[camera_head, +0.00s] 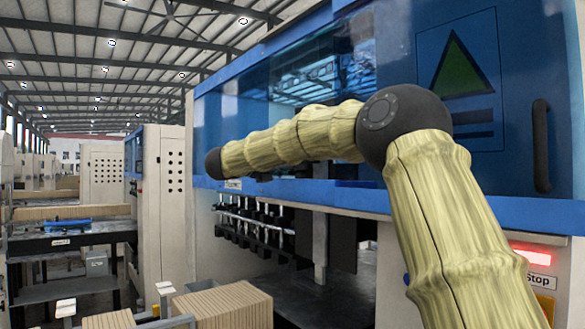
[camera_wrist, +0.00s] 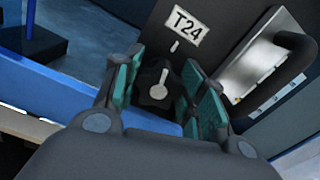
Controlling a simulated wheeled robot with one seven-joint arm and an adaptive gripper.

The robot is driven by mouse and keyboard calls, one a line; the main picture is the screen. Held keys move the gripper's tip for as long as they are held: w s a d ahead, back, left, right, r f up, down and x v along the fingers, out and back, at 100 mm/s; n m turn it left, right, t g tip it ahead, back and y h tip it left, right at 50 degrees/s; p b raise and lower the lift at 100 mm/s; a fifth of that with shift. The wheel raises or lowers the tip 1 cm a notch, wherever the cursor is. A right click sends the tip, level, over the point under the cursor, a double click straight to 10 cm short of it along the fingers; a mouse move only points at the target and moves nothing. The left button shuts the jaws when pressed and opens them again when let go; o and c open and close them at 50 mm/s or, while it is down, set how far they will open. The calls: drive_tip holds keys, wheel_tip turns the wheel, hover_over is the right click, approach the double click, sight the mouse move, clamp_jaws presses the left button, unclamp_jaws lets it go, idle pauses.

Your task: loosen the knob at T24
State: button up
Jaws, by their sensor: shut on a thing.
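The black knob (camera_wrist: 155,92) with a pale pointer mark shows in the wrist view, on a dark panel just below the white T24 label (camera_wrist: 185,25). A short pale mark sits on the panel between label and knob. My gripper (camera_wrist: 163,72) has its two teal-padded fingers on either side of the knob and is shut on it. The lower part of the knob is partly hidden by my gripper. In the head view my arm reaches left across the blue machine front; the knob and my gripper cannot be made out there.
A dark bar handle (camera_wrist: 275,82) on a metal plate is close to the right of my gripper. In the head view the blue machine (camera_head: 330,195) stands in front of me, with a red-lit Stop sign (camera_head: 538,281) at right. Cardboard stacks (camera_head: 225,305) are at lower left.

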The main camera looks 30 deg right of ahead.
drive_tip(key=o, duration=1.1)
drive_tip(key=shift+d, duration=0.1)
drive_tip(key=a, duration=0.8)
drive_tip(key=s+a, duration=0.1)
drive_tip(key=a, duration=0.3)
drive_tip(key=shift+w, duration=0.1)
drive_tip(key=shift+c, duration=0.2)
